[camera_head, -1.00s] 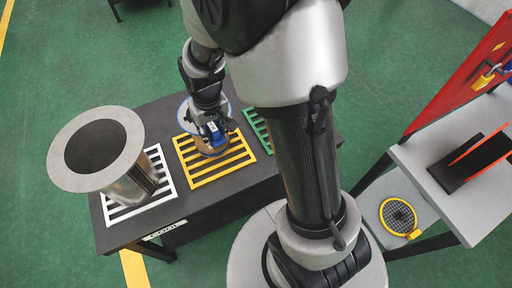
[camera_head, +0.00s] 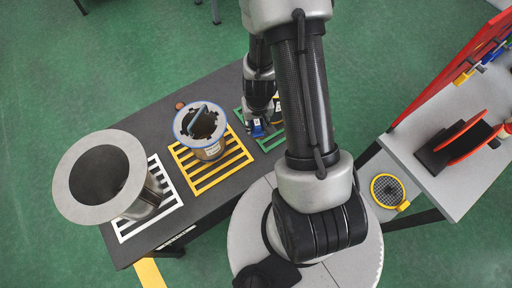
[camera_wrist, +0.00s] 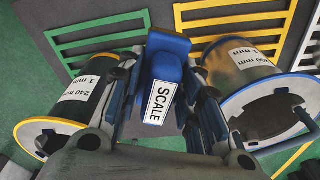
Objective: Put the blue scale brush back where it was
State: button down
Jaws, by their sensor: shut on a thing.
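My gripper (camera_head: 262,120) is shut on the blue scale brush (camera_head: 258,131), above the green rack at the far right of the dark table. In the wrist view the brush (camera_wrist: 168,60) sits between the fingers, its white label reading SCALE. Its lower end is hidden. A blue-rimmed flanged cylinder (camera_head: 210,148) stands on the yellow grid (camera_head: 228,172), with a bluish bar across its opening. It also shows at the right of the wrist view (camera_wrist: 245,66). A yellow-rimmed cylinder (camera_wrist: 88,88) is left of the brush there; in the head view my gripper largely hides it.
A large grey flanged cylinder (camera_head: 145,200) stands on the white grid (camera_head: 168,208). A side bench (camera_head: 445,200) at right carries a black-and-orange holder (camera_head: 455,145). A red panel (camera_head: 440,80) has blue and yellow tools on it. A yellow-ringed mesh disc (camera_head: 387,190) lies lower.

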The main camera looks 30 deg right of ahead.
notch_tip(320, 180, down, 18)
jog(key=b, duration=1.7)
jog(key=shift+w+f, duration=0.1)
jog(key=shift+f, duration=0.05)
jog(key=shift+f+b, duration=0.65)
jog(key=shift+b, duration=0.15)
jog(key=c, duration=1.1)
grip_release()
jog(key=shift+r, duration=0.1)
